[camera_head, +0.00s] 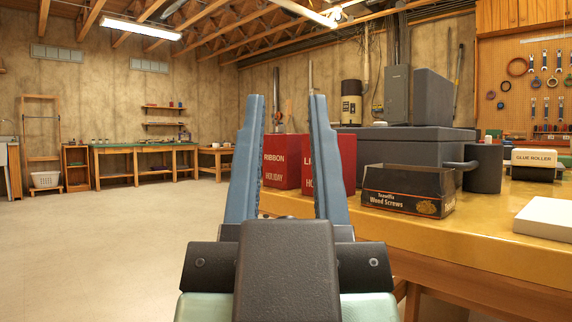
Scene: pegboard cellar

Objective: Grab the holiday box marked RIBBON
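The red box marked RIBBON, with HOLIDAY below (284,168), stands at the left end of the yellow workbench (480,225). It shows between the two fingers of my gripper (286,97), and the left finger borders its left edge. A second red box (345,160) stands just to its right. The right finger covers part of this box's label, so I read only "LI" and "HO". My gripper is open, its blue-grey fingers pointing up and spread wide. Nothing is held between them, and the RIBBON box appears beyond them.
A wood screws carton (408,190) stands to the right near the bench's front edge. Behind it are a large dark grey case (415,145) and a dark cylinder (483,168). A glue roller box (537,158) and a white block (545,217) lie farther right. The floor at left is clear.

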